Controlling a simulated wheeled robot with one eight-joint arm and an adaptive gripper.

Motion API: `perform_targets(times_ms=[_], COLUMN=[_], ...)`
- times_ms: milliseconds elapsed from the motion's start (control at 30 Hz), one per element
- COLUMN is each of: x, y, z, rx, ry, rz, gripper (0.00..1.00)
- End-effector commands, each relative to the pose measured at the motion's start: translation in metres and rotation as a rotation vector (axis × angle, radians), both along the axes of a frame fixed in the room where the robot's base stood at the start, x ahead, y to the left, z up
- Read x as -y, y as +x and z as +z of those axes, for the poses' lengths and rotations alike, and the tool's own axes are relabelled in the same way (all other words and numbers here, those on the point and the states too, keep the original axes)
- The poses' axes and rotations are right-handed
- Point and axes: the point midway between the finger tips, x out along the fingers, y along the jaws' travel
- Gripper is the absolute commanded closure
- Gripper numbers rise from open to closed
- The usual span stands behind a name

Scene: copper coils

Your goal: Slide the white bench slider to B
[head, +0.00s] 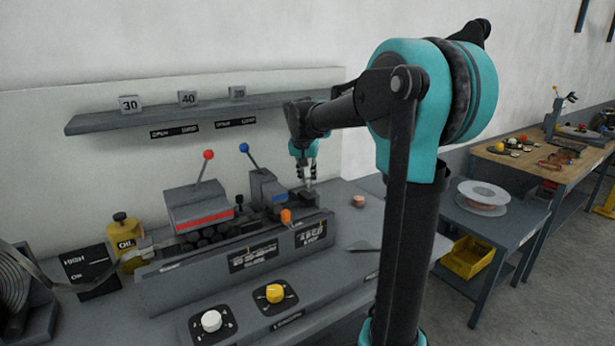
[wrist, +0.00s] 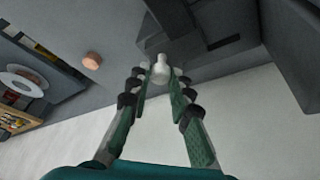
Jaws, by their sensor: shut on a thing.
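In the wrist view the white slider knob (wrist: 160,68) sits between my fingertips. My gripper (wrist: 160,80) is shut on it, with a finger on each side. In the head view my gripper (head: 309,185) points down at the right end of the grey bench machine (head: 235,245), and the knob is too small or hidden there to make out. A dark plate with letters (head: 311,232) is on the machine's front at the right. Its letters are hard to read, and I cannot tell which letter the slider stands at.
An orange knob (head: 286,215) stands just left of my gripper. A red-tipped lever (head: 208,155) and a blue-tipped lever (head: 244,148) rise further left. White (head: 212,321) and yellow (head: 275,293) dials lie in front. A copper-coloured disc (head: 359,201) lies to the right.

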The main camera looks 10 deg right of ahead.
Motion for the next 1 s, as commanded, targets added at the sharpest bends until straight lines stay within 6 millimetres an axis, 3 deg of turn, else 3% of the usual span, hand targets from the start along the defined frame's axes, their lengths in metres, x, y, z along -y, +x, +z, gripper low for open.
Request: perform_targets(times_ms=[333,600,633,767,1000], x=[-0.037,-0.037,-0.037,-0.037,-0.037], y=[-0.015,-0.015,-0.015,-0.015,-0.015], z=[0.000,0.000,0.000,0.000,0.000], rx=[0.001,0.000,0.000,0.000,0.000], ry=[0.002,0.001,0.001,0.001,0.001], rz=[0.004,0.000,0.000,0.000,0.000], gripper=[1.00,1.00,0.79,0.63,0.60])
